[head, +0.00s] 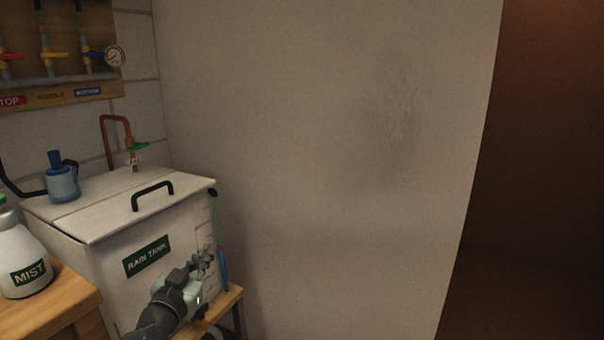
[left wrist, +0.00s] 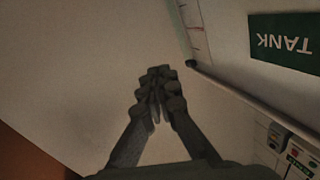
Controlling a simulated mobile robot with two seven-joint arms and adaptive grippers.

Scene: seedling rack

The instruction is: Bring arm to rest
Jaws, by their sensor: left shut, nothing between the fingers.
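My left gripper (head: 203,262) is in front of the white rain tank (head: 100,264), near the tank's right front edge in the head view. Its arm comes in from the bottom. In the left wrist view the gripper (left wrist: 158,82) has its fingers together with nothing between them. The tank's green label (left wrist: 286,42) shows upside down at the top right there. My right gripper is in neither view.
A white MIST bottle (head: 25,262) stands on a wooden surface (head: 52,306) at the left. A blue pen-like thing (head: 223,270) is just right of my gripper. A blue-capped container (head: 62,184) sits on the tank. A plain wall (head: 330,150) fills the middle.

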